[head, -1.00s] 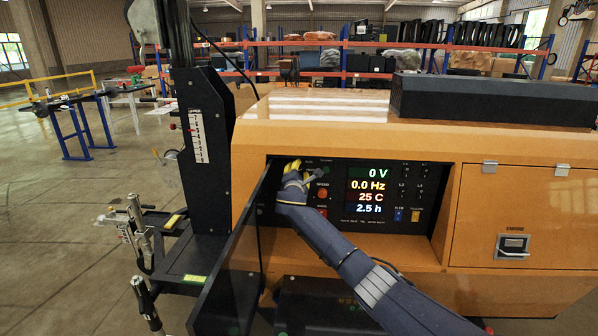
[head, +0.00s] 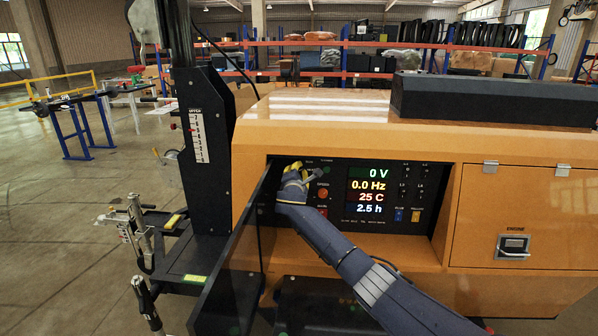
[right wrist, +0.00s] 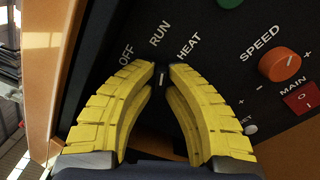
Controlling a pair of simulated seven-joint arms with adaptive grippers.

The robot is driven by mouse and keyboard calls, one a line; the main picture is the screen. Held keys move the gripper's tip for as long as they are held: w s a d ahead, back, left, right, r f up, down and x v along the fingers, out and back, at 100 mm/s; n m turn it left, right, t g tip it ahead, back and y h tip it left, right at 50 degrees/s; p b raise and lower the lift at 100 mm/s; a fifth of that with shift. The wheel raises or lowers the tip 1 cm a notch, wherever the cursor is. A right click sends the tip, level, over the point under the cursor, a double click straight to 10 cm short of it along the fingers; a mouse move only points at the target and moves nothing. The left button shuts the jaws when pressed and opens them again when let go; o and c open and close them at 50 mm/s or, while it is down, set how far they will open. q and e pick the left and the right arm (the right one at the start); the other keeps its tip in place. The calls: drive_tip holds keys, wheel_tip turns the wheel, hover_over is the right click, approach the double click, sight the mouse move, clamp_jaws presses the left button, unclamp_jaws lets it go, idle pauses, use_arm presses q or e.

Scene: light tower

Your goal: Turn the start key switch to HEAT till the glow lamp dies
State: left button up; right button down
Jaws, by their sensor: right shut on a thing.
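The start key switch (right wrist: 162,78) shows in the right wrist view as a small dark knob with a pale mark, below the labels OFF, RUN and HEAT. Its mark looks near upright, roughly toward RUN; the fingers hide much of it. My right gripper (right wrist: 163,74) has its yellow fingertips closed on the switch from both sides. In the head view the right gripper (head: 297,178) is at the upper left of the control panel (head: 338,218) and covers the switch. I cannot make out the glow lamp. My left gripper is not in view.
The orange speed knob (right wrist: 280,64) and red main switch (right wrist: 303,98) sit right of the fingers. A green button (right wrist: 230,2) is above. The open dark panel door (head: 232,262) stands close left of my right arm. The display (head: 370,191) reads 0 V, 0.0 Hz, 25 C, 2.5 h.

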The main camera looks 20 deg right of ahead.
drive_tip(key=shift+d+r+m, duration=0.1)
drive_tip(key=shift+d+m, duration=0.15)
drive_tip(key=shift+m, duration=0.15)
drive_tip(key=shift+s+d+m, duration=0.1)
drive_tip(key=shift+d+m, duration=0.1)
drive_tip(key=shift+m, duration=2.3)
drive_tip(key=c, duration=1.5)
unclamp_jaws()
drive_tip(key=shift+s+d, duration=0.15)
drive_tip(key=shift+d, duration=0.1)
drive_tip(key=shift+a, duration=0.3)
drive_tip(key=shift+s+a+f, duration=0.2)
drive_tip(key=shift+s+a, duration=0.25)
drive_tip(key=shift+a, duration=0.1)
drive_tip(key=v, duration=1)
drive_tip(key=shift+s, duration=0.25)
drive_tip(key=shift+o, duration=0.2)
